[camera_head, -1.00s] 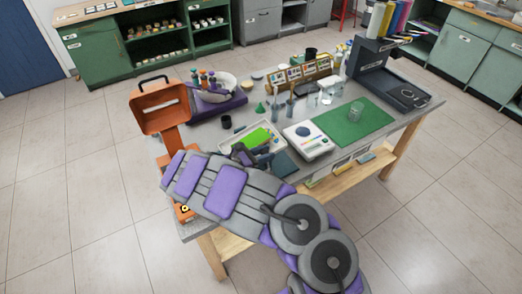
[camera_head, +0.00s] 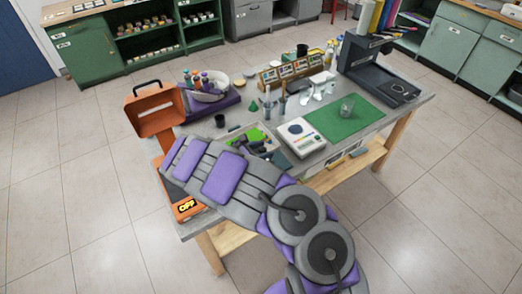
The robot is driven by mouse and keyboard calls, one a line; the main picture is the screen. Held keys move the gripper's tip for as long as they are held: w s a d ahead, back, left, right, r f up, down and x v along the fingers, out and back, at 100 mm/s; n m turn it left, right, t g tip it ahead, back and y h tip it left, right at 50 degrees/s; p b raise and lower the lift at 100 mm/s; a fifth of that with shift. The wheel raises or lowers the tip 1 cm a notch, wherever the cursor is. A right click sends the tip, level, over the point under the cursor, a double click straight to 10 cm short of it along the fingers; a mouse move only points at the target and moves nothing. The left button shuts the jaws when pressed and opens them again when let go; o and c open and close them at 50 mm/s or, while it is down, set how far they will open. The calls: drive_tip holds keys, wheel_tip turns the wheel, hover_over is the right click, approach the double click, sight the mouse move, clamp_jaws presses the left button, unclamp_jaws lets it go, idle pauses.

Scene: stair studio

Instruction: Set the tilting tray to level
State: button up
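My purple and grey arm crosses the front of the table.
A dark stand (camera_head: 372,75) is at right.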

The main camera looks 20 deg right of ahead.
drive_tip(key=p+v, duration=0.2)
drive_tip(key=v, duration=1.5)
drive_tip(key=shift+a, duration=0.25)
drive_tip(key=shift+s, duration=0.1)
drive_tip(key=s+d+r+m+g+y, duration=0.1)
drive_tip(key=s+d+r+m+g, duration=0.25)
drive_tip(key=d+r, duration=0.35)
drive_tip(key=s+d+r+m+g, duration=0.25)
drive_tip(key=d+r+m, duration=0.25)
drive_tip(key=d, duration=0.3)
drive_tip(key=s+d+r+m+g+y+b, duration=0.1)
drive_tip(key=s+d+r+m+y, duration=0.15)
drive_tip(key=s, duration=0.35)
drive_tip(key=s+d+r+m+y+b, duration=0.1)
drive_tip(key=s+d+m+y, duration=0.1)
drive_tip(key=s+d+m, duration=0.3)
drive_tip(key=s+a+f+m+y, duration=0.1)
drive_tip(key=s+a+y, duration=0.3)
drive_tip(key=s, duration=0.6)
drive_tip(key=s+a+f+m+t+y+b, duration=0.1)
drive_tip(key=s+a+m+y, duration=0.2)
drive_tip(key=s, duration=0.8)
drive_tip(key=shift+a+m+y, duration=0.35)
drive_tip(key=shift+a+m, duration=0.45)
drive_tip(key=shift+a, duration=0.35)
